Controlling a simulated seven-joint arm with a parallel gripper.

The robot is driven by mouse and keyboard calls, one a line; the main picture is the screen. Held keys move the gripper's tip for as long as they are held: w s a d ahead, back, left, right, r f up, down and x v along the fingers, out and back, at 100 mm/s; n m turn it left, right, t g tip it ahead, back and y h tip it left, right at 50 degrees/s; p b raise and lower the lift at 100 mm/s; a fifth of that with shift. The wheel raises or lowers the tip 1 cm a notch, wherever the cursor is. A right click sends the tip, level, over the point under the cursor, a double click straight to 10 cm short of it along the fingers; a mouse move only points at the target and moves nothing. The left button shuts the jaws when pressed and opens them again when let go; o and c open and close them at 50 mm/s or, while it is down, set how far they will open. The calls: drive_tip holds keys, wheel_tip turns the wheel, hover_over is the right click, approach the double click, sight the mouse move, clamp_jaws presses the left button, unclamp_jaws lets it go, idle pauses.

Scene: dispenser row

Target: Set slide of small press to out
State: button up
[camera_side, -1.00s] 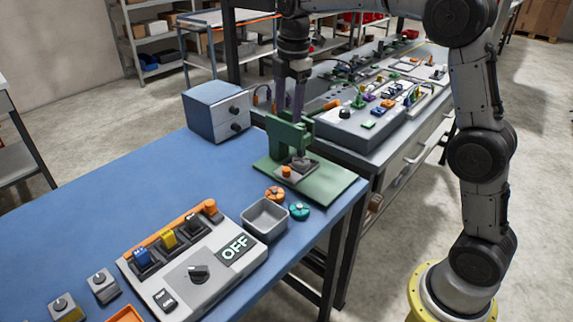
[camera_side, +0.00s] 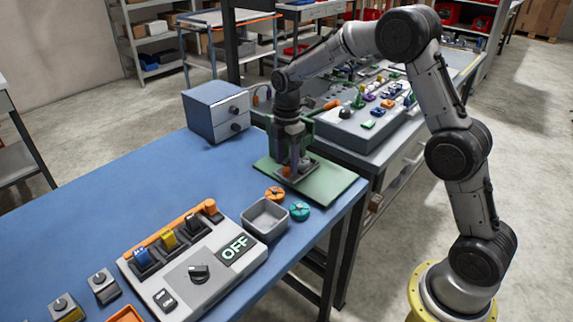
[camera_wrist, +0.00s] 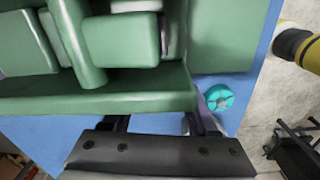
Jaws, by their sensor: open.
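The small green press stands on its green base plate (camera_side: 329,186) near the right end of the blue table. Its orange knob (camera_side: 286,171) shows low at the front of the press, next to my fingers. The slide is mostly hidden behind my gripper. My gripper (camera_side: 292,170) points down at the press, with its open fingers close around its front part; I cannot tell whether they touch it. In the wrist view the green press body (camera_wrist: 120,42) fills the upper left, and part of my fingers shows below it.
A grey open box (camera_side: 265,217), an orange disc (camera_side: 275,194) and a teal disc (camera_side: 299,211) lie in front of the press. A blue-grey drawer cabinet (camera_side: 217,111) stands behind left. A control panel reading OFF (camera_side: 198,262) is nearer the camera. The table's middle is clear.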

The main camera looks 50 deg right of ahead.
drive_tip(key=shift+f, duration=0.8)
clamp_jaws()
idle(1.0)
